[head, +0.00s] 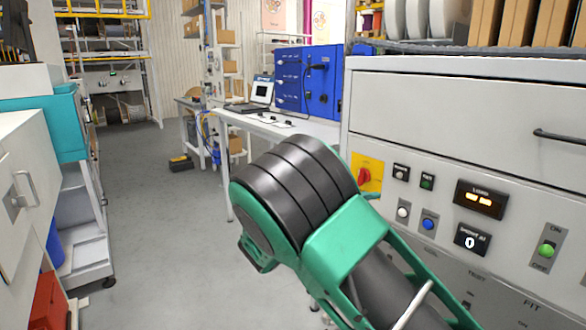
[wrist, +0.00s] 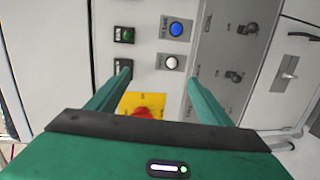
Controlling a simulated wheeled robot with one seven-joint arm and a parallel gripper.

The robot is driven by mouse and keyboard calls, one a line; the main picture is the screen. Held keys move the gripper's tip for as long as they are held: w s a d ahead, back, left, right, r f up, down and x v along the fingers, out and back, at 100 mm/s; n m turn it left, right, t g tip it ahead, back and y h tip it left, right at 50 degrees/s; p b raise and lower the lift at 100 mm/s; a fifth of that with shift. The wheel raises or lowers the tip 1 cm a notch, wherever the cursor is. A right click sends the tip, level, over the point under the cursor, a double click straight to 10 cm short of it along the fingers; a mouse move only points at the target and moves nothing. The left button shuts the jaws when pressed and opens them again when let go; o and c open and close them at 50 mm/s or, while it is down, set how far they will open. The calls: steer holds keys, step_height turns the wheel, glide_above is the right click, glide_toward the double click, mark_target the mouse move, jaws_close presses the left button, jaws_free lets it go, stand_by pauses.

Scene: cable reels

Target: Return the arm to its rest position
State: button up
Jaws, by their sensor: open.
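My gripper (wrist: 158,80) shows in the wrist view with its two green fingers spread apart and nothing between them. It faces the grey control panel, which appears turned over in that view. The white button (wrist: 171,63) and blue button (wrist: 176,29) lie beyond the fingertips. The red rotary switch (wrist: 143,113) on its yellow plate is partly hidden by my gripper's body. In the head view my green and black arm (head: 300,190) is bent in front of the panel, and I cannot make out the gripper's fingers there.
The control panel (head: 440,215) with a lit display (head: 480,199) and a green knob (head: 547,249) stands close at the right. A workbench (head: 270,124) with blue cabinets (head: 308,80) is behind. A white cabinet (head: 25,190) stands at the left. The grey floor (head: 165,230) between is clear.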

steer(key=s+d+f+m+g+y, duration=0.2)
steer(key=s+d+m+g+y, duration=0.15)
steer(key=s+d, duration=0.6)
steer(key=s+d+f+m+g+y, duration=0.2)
steer(key=s+d+m+g+y, duration=0.25)
steer(key=d, duration=0.85)
steer(key=s+a+m+y, duration=0.1)
steer(key=s+m+y, duration=0.1)
steer(key=s, duration=1.2)
steer(key=s+a+r+m+y, duration=0.1)
steer(key=s+y, duration=0.3)
steer(key=s, duration=1.1)
steer(key=shift+s+a+r+m, duration=0.25)
steer(key=shift+a+m, duration=0.15)
steer(key=shift+m, duration=0.1)
steer(key=shift+c, duration=0.2)
